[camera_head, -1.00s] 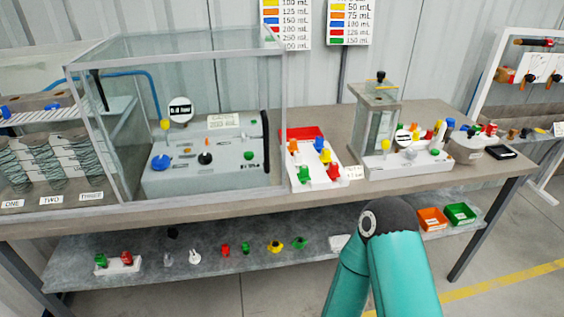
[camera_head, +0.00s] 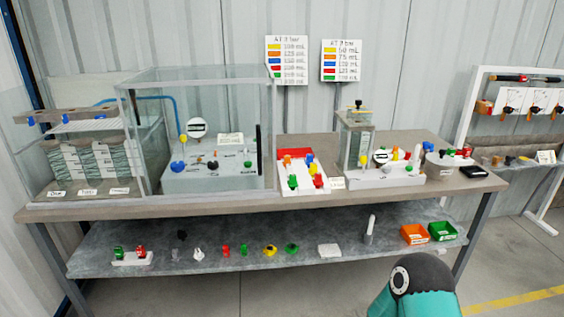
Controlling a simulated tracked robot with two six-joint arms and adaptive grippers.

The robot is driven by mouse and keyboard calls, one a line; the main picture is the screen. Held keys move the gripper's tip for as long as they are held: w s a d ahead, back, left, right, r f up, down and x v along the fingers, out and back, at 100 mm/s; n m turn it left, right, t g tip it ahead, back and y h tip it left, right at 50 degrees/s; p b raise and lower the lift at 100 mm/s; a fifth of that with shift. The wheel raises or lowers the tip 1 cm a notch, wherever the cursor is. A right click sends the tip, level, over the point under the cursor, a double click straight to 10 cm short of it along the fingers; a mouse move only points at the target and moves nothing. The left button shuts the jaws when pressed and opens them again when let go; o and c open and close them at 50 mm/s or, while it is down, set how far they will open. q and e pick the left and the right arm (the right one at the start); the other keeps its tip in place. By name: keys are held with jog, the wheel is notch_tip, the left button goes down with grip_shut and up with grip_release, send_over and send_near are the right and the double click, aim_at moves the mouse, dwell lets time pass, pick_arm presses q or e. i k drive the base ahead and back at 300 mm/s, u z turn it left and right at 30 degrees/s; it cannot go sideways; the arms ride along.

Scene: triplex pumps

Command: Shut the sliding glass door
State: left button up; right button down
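A glass case (camera_head: 200,76) with a pale metal frame stands on the left half of the bench. A dark vertical handle (camera_head: 259,150) shows at the right end of its front side, seemingly on the sliding glass door. The clear glass makes it hard to tell where the door's edges lie or how far it is open. A light grey pump unit (camera_head: 212,176) with coloured knobs sits inside the case. Neither of my grippers is in view. Only a teal link of one of my arms shows at the bottom right, well away from the case.
The bench (camera_head: 300,206) also holds a white tray of coloured knobs (camera_head: 301,180) and a smaller pump with a glass column (camera_head: 357,150). The lower shelf (camera_head: 210,262) carries loose parts and orange (camera_head: 414,234) and green (camera_head: 443,231) bins. Floor at the front right is clear.

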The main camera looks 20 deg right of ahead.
aim_at(118, 86)
jog(key=z, duration=0.75)
jog(key=i, duration=1.35)
jog(key=u, duration=0.85)
jog(key=k, duration=0.85)
jog(key=u, duration=0.2)
jog(key=i, duration=0.8)
jog(key=z, duration=0.05)
